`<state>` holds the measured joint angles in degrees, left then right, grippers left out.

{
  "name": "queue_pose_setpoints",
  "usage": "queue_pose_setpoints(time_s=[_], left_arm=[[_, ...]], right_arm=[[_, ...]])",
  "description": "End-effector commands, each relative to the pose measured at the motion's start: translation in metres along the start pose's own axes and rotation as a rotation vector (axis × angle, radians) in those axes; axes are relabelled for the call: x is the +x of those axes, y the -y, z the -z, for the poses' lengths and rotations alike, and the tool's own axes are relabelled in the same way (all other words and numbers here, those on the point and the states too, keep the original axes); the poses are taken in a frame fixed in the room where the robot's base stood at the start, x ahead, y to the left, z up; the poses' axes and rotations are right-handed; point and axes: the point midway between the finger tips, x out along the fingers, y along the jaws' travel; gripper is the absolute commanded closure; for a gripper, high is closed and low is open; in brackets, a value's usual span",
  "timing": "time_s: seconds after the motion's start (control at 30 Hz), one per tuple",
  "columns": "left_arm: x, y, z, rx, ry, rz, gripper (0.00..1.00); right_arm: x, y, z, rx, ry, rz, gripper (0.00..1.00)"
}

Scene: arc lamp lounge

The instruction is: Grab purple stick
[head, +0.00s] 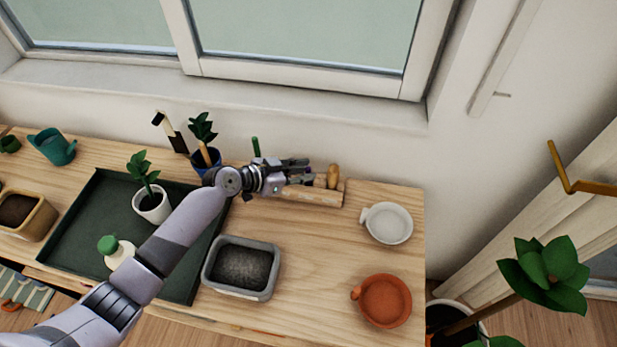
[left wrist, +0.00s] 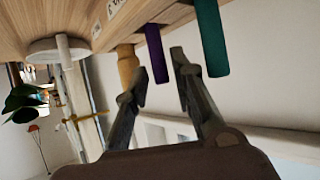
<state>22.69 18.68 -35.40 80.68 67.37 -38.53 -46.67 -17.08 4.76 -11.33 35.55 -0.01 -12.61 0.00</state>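The purple stick (left wrist: 157,58) stands in a wooden holder, between a green stick (left wrist: 210,40) and a tan wooden peg (left wrist: 127,66) in the left wrist view. That view is upside down. My left gripper (left wrist: 160,68) is open, its two fingertips apart with the purple stick's free end showing between them; I cannot tell whether they touch it. In the head view my left gripper (head: 298,173) is over the holder (head: 318,195) and hides most of the purple stick. The green stick (head: 256,147) and tan peg (head: 333,176) show on either side. My right gripper is out of view.
On the wooden table, a grey planter (head: 243,266), white dish (head: 388,223) and terracotta dish (head: 385,301) stand nearer. A dark green tray (head: 80,220) with a potted plant (head: 152,203) and bottle is at left. A blue pot (head: 206,163) stands close behind my arm. The wall is behind.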

Motion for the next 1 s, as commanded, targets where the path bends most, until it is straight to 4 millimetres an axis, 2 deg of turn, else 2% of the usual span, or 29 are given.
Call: queue_pose_setpoints(time_s=[0.23,0.57,0.87,1.0], left_arm=[[0.0006,0.0004,-0.0002,0.001,0.0,0.001,0.78],[0.0004,0.0005,-0.0003,0.0,0.0,0.001,1.0],[-0.0003,0.0006,0.001,0.001,0.0,0.001,1.0],[-0.0039,0.0009,0.008,0.003,-0.001,0.001,1.0]], right_arm=[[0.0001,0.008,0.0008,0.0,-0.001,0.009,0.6],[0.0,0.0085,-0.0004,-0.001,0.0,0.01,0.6],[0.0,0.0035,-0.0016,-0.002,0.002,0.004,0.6],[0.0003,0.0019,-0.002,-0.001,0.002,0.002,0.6]])
